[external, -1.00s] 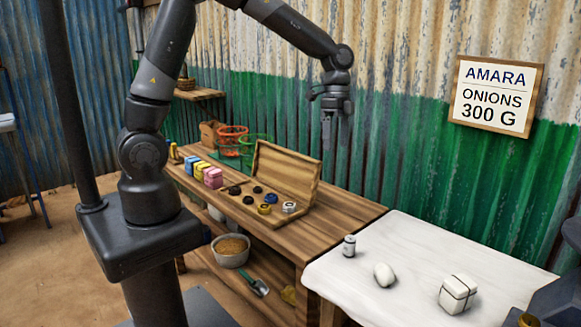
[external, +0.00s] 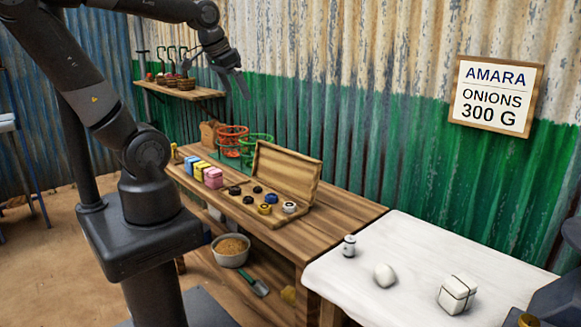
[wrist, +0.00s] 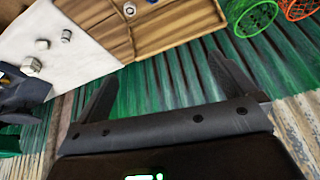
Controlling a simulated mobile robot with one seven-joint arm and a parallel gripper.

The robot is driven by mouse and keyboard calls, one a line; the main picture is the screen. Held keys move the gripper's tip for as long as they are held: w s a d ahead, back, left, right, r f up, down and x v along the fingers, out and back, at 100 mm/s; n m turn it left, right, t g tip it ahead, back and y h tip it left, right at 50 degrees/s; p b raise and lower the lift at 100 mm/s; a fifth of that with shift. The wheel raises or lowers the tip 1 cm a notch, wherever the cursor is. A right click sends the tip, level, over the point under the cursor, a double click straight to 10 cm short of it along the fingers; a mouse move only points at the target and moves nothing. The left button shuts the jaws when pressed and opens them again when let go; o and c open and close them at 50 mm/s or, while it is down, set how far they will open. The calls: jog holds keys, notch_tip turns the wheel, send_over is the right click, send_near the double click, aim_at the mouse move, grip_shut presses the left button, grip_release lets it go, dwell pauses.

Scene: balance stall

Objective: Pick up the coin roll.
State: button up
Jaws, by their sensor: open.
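A small upright pale cylinder (external: 349,245) with dark bands, which looks most like the coin roll, stands near the left end of the white-topped table. It also shows in the wrist view (wrist: 66,35) at the upper left. My gripper (external: 236,93) is raised near the corrugated wall, above and behind the wooden bench, far from the cylinder. In the wrist view, its two fingers (wrist: 163,68) are spread apart with nothing between them.
A rounded white object (external: 385,275) and a tied white parcel (external: 457,294) share the white table (external: 415,250). The bench (external: 340,212) holds an open wooden box (external: 288,172), several small weights, coloured packets (external: 213,177) and wire baskets (external: 232,139). A shelf (external: 180,91) hangs behind.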

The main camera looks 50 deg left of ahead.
jog(key=shift+s+a+f+n+t, duration=0.1)
jog(key=shift+s+a+n+t, duration=0.1)
jog(key=shift+s+a+n, duration=0.4)
jog(key=shift+s+a+f+n+t, duration=0.1)
jog(key=shift+s+a+n+t, duration=0.15)
jog(key=shift+s+a, duration=0.5)
jog(key=shift+s+d, duration=0.15)
jog(key=shift+d, duration=0.05)
jog(key=c, duration=1.1)
jog(key=shift+o, duration=0.2)
